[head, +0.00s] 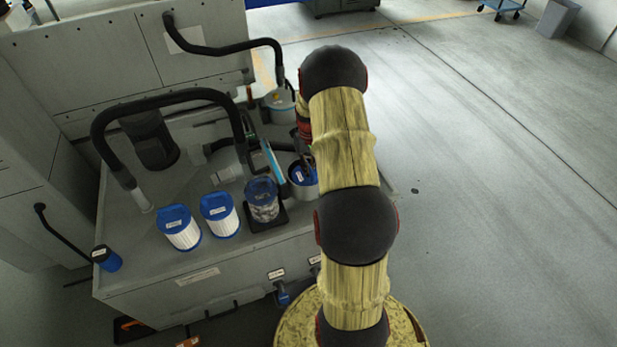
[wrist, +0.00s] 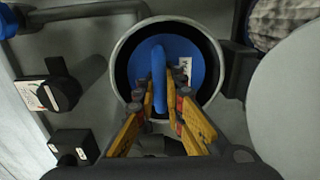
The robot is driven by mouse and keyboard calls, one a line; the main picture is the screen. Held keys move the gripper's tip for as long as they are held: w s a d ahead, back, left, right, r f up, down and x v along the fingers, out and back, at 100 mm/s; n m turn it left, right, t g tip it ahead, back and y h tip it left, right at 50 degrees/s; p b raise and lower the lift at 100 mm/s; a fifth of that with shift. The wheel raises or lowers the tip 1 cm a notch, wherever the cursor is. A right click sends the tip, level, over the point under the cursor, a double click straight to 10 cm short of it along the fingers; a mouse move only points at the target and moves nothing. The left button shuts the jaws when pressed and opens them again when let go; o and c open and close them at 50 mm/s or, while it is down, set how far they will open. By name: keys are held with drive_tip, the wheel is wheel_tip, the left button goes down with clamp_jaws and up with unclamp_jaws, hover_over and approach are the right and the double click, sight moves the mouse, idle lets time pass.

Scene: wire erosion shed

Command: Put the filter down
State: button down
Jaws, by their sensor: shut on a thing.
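A filter with a round blue cap (wrist: 202,56) and a raised blue handle bar sits inside a round, pale-rimmed housing (wrist: 117,65) in the wrist view. A white label is on the cap. My gripper (wrist: 158,92) has its yellow fingers on both sides of the handle and is shut on it. Dark space shows between cap and housing wall; how deep the filter sits I cannot tell. In the head view the open housing (head: 303,190) stands near the bench's right edge, its blue content partly visible; my arm hides much of the area.
Two white pleated filters with blue caps (head: 181,228) (head: 219,215) stand on the grey bench (head: 135,265). A dirty grey filter (head: 262,200) stands on a black tray (head: 268,222). Black hoses (head: 160,98) arch over the bench's back. Open floor lies to the right.

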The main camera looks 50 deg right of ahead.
drive_tip(key=shift+f+b, duration=0.65)
drive_tip(key=shift+f, duration=1.5)
drive_tip(key=c, duration=1.9)
unclamp_jaws()
wheel_tip(320, 180, up, 12)
drive_tip(key=p, duration=0.4)
